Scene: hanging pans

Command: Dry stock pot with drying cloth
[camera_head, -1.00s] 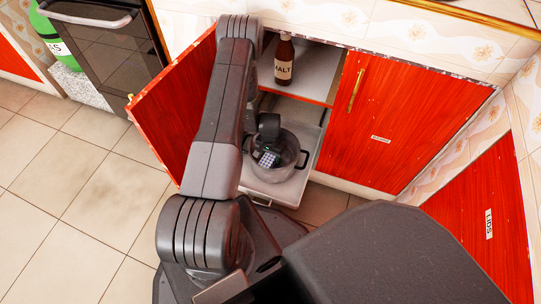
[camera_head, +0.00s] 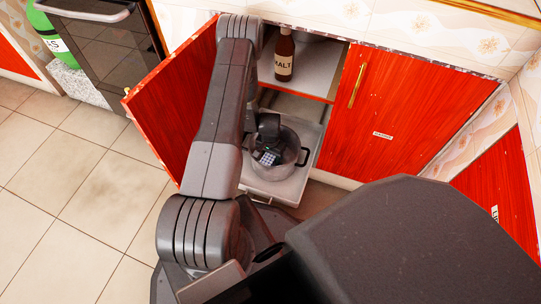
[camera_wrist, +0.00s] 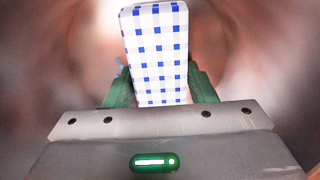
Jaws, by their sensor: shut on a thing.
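The stock pot (camera_head: 291,150) is a grey metal pot with dark side handles, standing on a pulled-out shelf in the open cabinet. My gripper (camera_head: 268,156) is at the pot's mouth in the head view, with its tip inside or just over it. In the wrist view my gripper (camera_wrist: 158,95) has its green fingers shut on the drying cloth (camera_wrist: 157,50), a folded white cloth with blue checks. Blurred, curved metal surrounds the cloth there. Whether the cloth touches the pot wall cannot be told. My arm hides part of the pot in the head view.
The pull-out shelf (camera_head: 270,188) lies below the pot. A brown malt bottle (camera_head: 284,58) stands on the upper cabinet shelf (camera_head: 312,72). An open red door (camera_head: 172,112) is left of my arm; a shut red door (camera_head: 385,115) is at right. Open tiled floor (camera_head: 75,190) lies at left.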

